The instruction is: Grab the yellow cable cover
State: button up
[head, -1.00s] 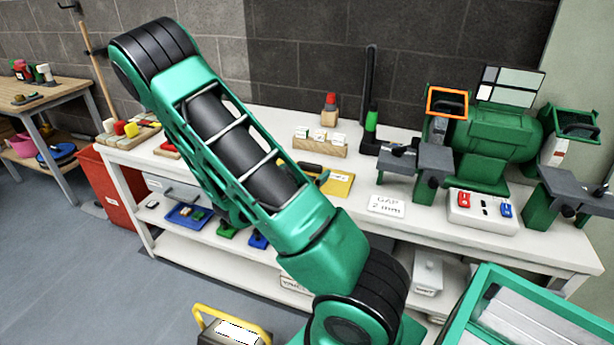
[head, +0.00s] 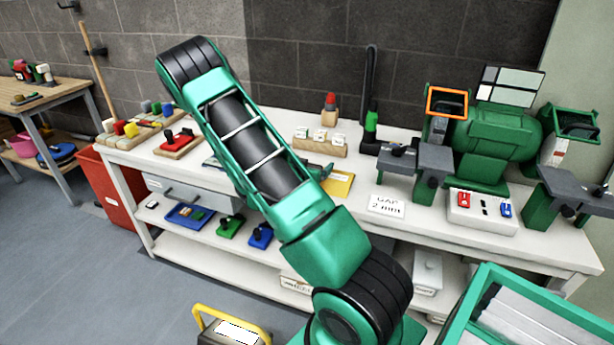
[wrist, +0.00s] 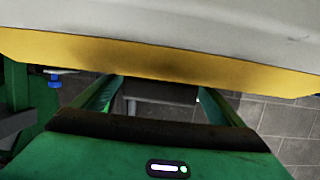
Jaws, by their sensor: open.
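In the wrist view, a long yellow band (wrist: 160,60) with a pale grey surface above it spans the picture, close in front of my gripper (wrist: 158,86). My two green fingers stand apart and reach up toward its lower edge. I cannot tell whether they touch it. In the head view, a flat yellow piece (head: 339,185) lies on the white bench, partly behind my arm. I cannot tell whether it is the same thing, or which is the cable cover.
The white bench (head: 490,238) carries a green grinder (head: 490,135), a switch box (head: 482,213) and a gap sign (head: 387,205). A wooden block (head: 320,147) stands at the back. A yellow-handled item (head: 230,325) is low in front. Open floor lies at left.

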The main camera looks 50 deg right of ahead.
jog(key=shift+w+d+f, duration=0.15)
jog(key=shift+w+d, duration=0.05)
jog(key=shift+d, duration=0.3)
jog(key=c, duration=1.8)
